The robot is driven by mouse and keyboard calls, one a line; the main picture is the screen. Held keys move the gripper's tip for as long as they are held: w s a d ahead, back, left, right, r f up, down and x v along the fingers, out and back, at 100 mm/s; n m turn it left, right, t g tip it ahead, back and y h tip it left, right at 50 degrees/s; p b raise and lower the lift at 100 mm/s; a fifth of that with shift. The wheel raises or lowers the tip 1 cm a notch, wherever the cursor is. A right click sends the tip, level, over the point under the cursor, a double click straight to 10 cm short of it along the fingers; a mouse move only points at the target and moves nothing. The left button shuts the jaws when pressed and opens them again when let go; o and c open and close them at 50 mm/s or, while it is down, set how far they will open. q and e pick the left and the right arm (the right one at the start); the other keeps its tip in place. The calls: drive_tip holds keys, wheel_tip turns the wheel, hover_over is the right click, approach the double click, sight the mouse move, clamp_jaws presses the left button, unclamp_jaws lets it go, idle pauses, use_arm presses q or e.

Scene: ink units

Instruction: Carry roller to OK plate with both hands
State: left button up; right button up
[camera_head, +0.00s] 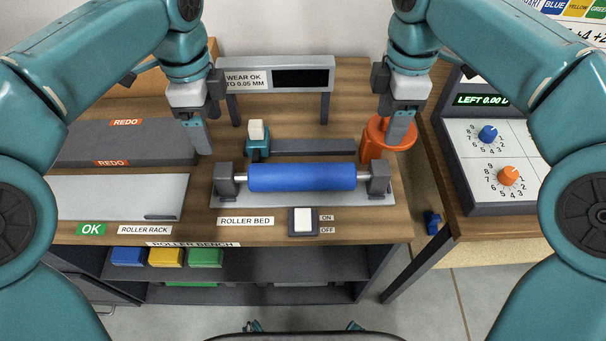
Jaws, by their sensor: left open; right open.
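The blue roller (302,177) lies level in the roller bed (299,201), its metal ends resting in two dark end supports. The OK plate (119,194) is a light grey plate at the left front of the bench, with a green OK label at its front edge. It looks empty. My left gripper (201,140) is open and empty, above the bench to the left of and behind the roller's left end. My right gripper (399,130) is open and empty, in front of an orange round container behind the roller's right end.
A dark REDO plate (126,143) lies behind the OK plate. A gauge sign (279,76) stands behind the roller, with a teal device (257,140) before it. A switch (303,221) sits in front. The orange container (376,143) is close to my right gripper. A dial panel (495,150) stands right.

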use_arm(q)
hover_over(225, 178)
drive_tip(key=w+a, duration=0.1)
drive_tip(key=w, duration=0.1)
drive_tip(key=f, duration=0.5)
drive_tip(key=shift+s+a+f, duration=0.1)
drive_tip(key=shift+s+f, duration=0.15)
drive_tip(key=shift+f, duration=0.15)
use_arm(e)
hover_over(374, 166)
drive_tip(key=f, duration=0.5)
drive_tip(key=shift+s+f, duration=0.35)
drive_tip(key=shift+s, duration=0.05)
use_arm(q)
drive_tip(key=f, duration=1)
drive_tip(key=shift+w+f, duration=0.2)
drive_tip(key=shift+w, duration=0.15)
use_arm(e)
drive_tip(key=f, duration=1)
drive_tip(key=shift+w+d+f, duration=0.1)
drive_tip(key=shift+w+f, duration=0.15)
drive_tip(key=shift+w, duration=0.1)
use_arm(q)
drive_tip(key=shift+s, duration=0.15)
use_arm(e)
drive_tip(key=shift+s, duration=0.15)
